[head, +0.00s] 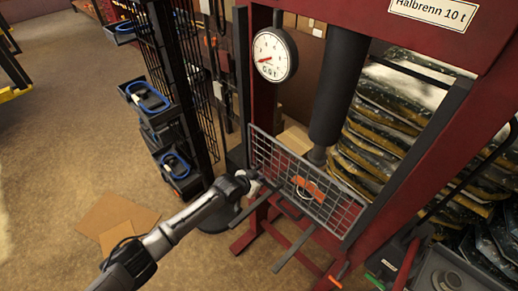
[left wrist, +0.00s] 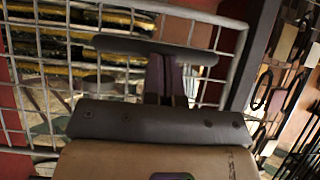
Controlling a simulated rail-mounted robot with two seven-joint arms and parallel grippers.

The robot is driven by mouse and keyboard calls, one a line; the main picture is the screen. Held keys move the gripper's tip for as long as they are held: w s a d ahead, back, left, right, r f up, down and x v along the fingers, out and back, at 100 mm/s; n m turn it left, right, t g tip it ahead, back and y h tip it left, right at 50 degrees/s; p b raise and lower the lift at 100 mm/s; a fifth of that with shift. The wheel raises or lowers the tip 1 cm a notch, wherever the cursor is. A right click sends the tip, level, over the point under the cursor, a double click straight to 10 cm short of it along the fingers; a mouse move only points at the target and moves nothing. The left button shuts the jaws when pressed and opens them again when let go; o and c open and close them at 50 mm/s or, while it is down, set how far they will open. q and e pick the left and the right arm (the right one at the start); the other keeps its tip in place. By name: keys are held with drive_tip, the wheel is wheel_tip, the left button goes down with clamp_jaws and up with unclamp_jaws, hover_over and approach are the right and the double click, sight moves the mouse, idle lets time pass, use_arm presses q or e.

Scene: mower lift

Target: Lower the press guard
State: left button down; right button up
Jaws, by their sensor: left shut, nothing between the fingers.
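The press guard (head: 322,200) is a grey wire-mesh panel across the front of the red press (head: 261,95), low between its posts. An orange piece shows behind the mesh. My left gripper (head: 256,186) is at the guard's left lower side in the head view, shut and empty. In the left wrist view the guard's mesh (left wrist: 228,62) fills much of the picture just beyond the shut fingers (left wrist: 166,78). I cannot tell whether the fingers touch the mesh. My right gripper is not in view.
A round gauge (head: 274,54) hangs above the guard beside the dark press cylinder (head: 337,85). A black rack (head: 165,125) with blue-edged trays stands at left. Cardboard (head: 116,218) lies on the floor. Stacked bags (head: 390,125) stand behind the press. The floor at left is open.

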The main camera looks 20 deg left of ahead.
use_arm(q)
wheel_tip(320, 180, down, 4)
drive_tip(key=shift+s+f+b, duration=0.1)
drive_tip(key=shift+f+b, duration=0.05)
drive_tip(key=shift+b, duration=0.85)
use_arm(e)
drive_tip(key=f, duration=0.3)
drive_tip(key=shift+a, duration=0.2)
use_arm(q)
drive_tip(key=shift+a+f, duration=0.1)
drive_tip(key=shift+f, duration=0.05)
drive_tip(key=s+a+r+p, duration=0.3)
drive_tip(key=s+r+p, duration=0.1)
drive_tip(key=s+r, duration=0.4)
wheel_tip(320, 180, up, 2)
drive_tip(key=shift+a+r+p, duration=0.2)
drive_tip(key=shift+r+p, duration=0.05)
drive_tip(key=shift+p, duration=0.05)
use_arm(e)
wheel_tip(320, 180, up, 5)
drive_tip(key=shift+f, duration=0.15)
